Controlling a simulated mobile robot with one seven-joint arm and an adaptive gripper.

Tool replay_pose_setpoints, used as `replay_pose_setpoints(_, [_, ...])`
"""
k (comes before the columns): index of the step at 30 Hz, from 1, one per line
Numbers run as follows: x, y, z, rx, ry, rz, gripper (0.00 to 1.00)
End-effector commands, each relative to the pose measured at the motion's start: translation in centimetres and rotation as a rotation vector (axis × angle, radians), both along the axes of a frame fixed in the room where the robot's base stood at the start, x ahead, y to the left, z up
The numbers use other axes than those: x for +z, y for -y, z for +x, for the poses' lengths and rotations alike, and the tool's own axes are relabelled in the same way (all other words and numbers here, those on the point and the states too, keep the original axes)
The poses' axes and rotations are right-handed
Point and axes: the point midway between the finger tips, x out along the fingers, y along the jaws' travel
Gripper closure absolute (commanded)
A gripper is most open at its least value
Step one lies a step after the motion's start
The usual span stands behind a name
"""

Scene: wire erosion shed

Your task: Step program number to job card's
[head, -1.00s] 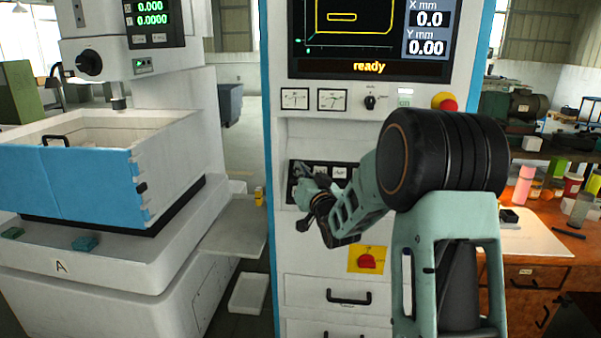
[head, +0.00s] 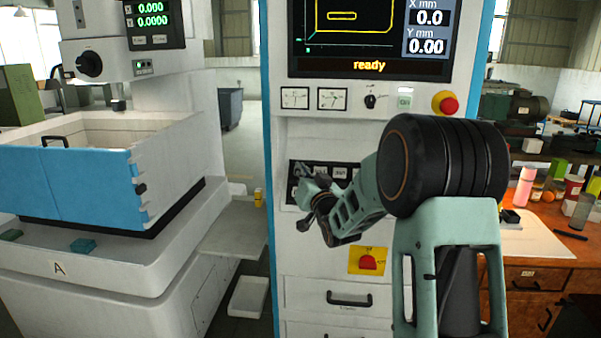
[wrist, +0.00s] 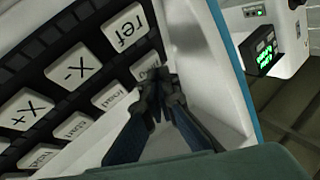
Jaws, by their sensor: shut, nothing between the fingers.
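The control cabinet's dark key panel (head: 341,172) is partly hidden behind my gripper (head: 303,176) in the head view. The screen (head: 368,35) reads "ready"; no program number is legible. No job card can be made out.
A red emergency button (head: 447,103) and a red switch on a yellow plate (head: 367,261) are on the cabinet. A blue-fronted machine tank (head: 85,185) stands left. A wooden bench (head: 545,252) with a white sheet (head: 530,233) and bottles is right.

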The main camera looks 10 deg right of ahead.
Motion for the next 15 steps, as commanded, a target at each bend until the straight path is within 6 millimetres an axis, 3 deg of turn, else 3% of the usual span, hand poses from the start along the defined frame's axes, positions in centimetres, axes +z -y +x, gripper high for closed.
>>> replay_pose_setpoints(15, [-0.38,0.15,0.43,0.0,0.0,0.0,1.0])
